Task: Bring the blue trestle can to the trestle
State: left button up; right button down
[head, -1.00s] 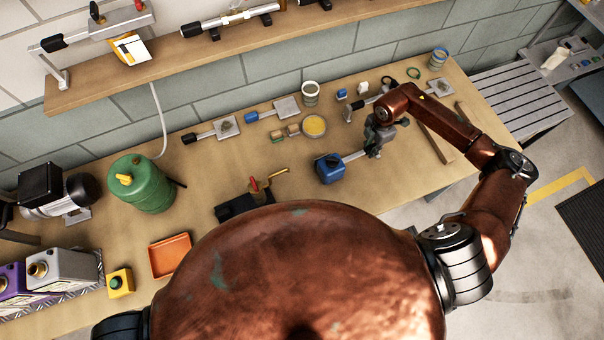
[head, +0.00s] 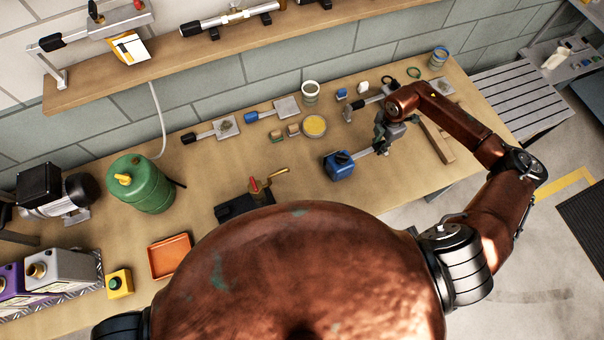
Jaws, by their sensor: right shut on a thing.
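The blue can (head: 339,167), with a dark cap, is at the front middle of the wooden workbench. My right gripper (head: 378,147) is just to its right, shut, with pale metal parts reaching to the can's right side. The exact contact is too small to see. I cannot tell whether the can's base touches the bench. A grey slatted stand (head: 515,98), which looks like the trestle, is beyond the bench's right end. Its slatted top is bare. My left gripper is out of view.
The workbench (head: 215,165) holds a green tank (head: 140,184), a red-handled valve (head: 255,190) and a yellow dish (head: 314,126). A wooden block (head: 437,141) lies right of my gripper. A blue-rimmed tin (head: 438,59) stands at the far right end.

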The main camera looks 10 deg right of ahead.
jog(key=shift+w+d+b, duration=0.15)
jog(key=shift+d+b, duration=0.1)
jog(key=shift+d, duration=1)
jog(key=shift+w+d+b, duration=0.1)
jog(key=shift+d+b, duration=0.1)
jog(key=shift+d, duration=1.05)
jog(key=shift+w+d+b, duration=0.25)
jog(key=shift+d+b, duration=0.3)
jog(key=shift+d, duration=1.45)
jog(key=shift+w+d+b, duration=0.2)
jog(key=shift+d+b, duration=0.3)
jog(key=shift+d, duration=1.5)
jog(key=c, duration=1.7)
grip_release()
notch_tip(320, 180, up, 12)
